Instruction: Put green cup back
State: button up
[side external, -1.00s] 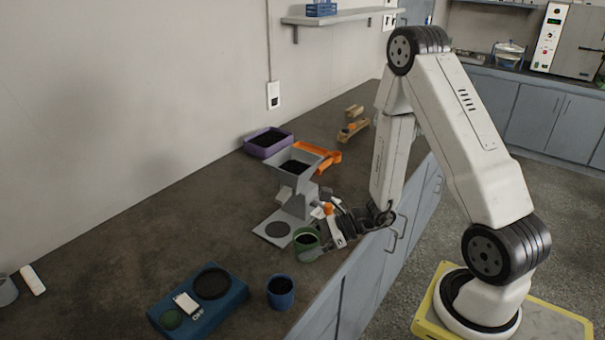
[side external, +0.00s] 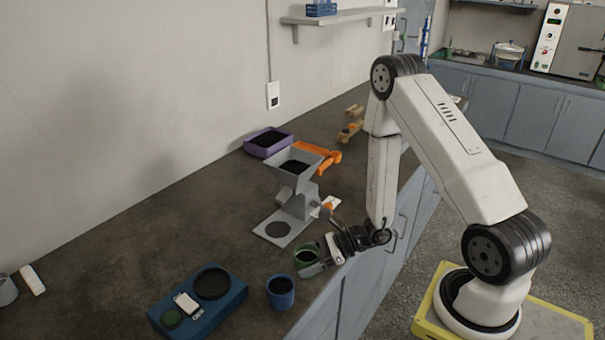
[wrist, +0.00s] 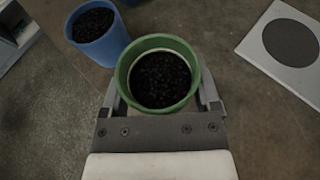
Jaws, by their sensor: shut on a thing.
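The green cup (side external: 306,255) holds dark granular material and is upright near the counter's front edge. In the wrist view the green cup (wrist: 160,74) sits between the two fingers of my gripper (wrist: 163,98), which is shut on it. In the side view my gripper (side external: 314,265) reaches the cup from the right and hides part of it. I cannot tell whether the cup's base touches the counter.
A blue cup (side external: 281,292) with dark material stands close to the green cup, also in the wrist view (wrist: 97,38). The grey sieve shaker (side external: 293,190) stands behind, its flat base plate (side external: 272,240) empty. A blue scale (side external: 222,312) lies left. A purple tray (side external: 259,146) is farther back.

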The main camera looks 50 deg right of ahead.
jog(key=shift+f, duration=0.55)
jog(key=o, duration=1.3)
jog(key=shift+f, duration=0.1)
jog(key=shift+v, duration=6.1)
